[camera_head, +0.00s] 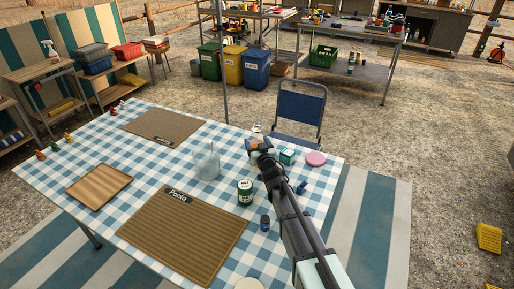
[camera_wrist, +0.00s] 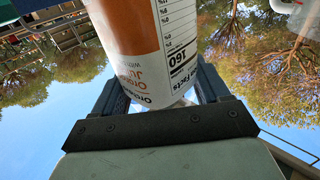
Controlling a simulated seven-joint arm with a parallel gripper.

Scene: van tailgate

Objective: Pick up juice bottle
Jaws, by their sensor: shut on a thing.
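The juice bottle (camera_wrist: 140,45) fills the upper middle of the wrist view. It has an orange and white label with a nutrition panel, and its lettering appears upside down. My gripper (camera_wrist: 162,85) is shut on it, with one dark finger on each side. In the head view my gripper (camera_head: 259,146) is over the far side of the checkered table, near the blue chair. Only a small orange patch of the bottle shows there. I cannot tell whether the bottle touches the table.
On the checkered table (camera_head: 140,190), a green can (camera_head: 245,191), a small dark blue bottle (camera_head: 265,223), a teal box (camera_head: 287,156) and a pink disc (camera_head: 316,158) are near my arm. A clear jug (camera_head: 206,163) stands left. The blue chair (camera_head: 300,108) is behind. Placemats (camera_head: 185,235) lie flat.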

